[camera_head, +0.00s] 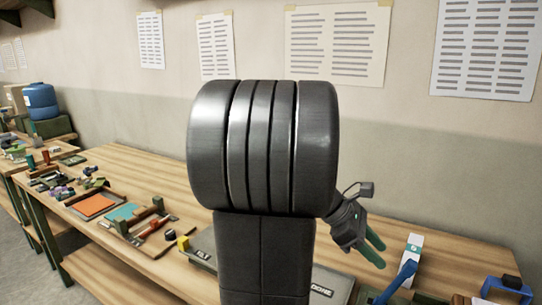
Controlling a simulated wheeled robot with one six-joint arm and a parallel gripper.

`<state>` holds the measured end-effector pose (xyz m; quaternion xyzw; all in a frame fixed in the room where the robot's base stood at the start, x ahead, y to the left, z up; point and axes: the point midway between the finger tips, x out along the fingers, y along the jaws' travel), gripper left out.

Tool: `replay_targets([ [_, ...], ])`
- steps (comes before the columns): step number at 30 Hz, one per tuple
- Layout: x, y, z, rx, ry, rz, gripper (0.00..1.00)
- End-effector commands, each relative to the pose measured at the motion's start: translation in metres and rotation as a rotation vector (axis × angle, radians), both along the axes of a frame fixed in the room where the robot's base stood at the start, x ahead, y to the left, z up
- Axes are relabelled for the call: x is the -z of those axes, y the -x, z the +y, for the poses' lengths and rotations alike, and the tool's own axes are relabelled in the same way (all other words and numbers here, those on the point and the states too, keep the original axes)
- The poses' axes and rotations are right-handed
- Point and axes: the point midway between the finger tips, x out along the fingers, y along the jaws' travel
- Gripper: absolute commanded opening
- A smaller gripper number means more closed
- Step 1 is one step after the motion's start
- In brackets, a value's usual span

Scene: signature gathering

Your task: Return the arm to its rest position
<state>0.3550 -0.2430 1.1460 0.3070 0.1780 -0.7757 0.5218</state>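My arm fills the middle of the head view as a large dark ribbed joint and a link below it. My gripper (379,254) shows to the right of that joint, with green fingers pointing down and right. The fingers appear spread apart, with nothing visible between them. It is above the wooden bench (445,255), clear of the objects there. Part of the bench behind my arm is hidden.
A grey tray marked DONE (332,286) lies below my gripper. A white carton (412,248) and a blue tool (394,283) are to the right. Left are an orange panel (95,205), a teal panel (123,214) and small parts. A blue barrel (41,101) stands far left.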

Motion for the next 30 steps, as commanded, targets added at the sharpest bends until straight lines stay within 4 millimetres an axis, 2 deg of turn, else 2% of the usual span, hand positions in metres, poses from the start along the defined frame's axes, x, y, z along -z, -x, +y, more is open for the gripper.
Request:
replay_targets([
  [12, 0.049, 0.021, -0.052, 0.003, -0.002, 0.004, 0.39],
  [18, 0.066, 0.027, -0.070, 0.001, -0.001, 0.001, 0.39],
  [30, 0.075, 0.030, -0.079, -0.002, 0.000, -0.002, 0.39],
])
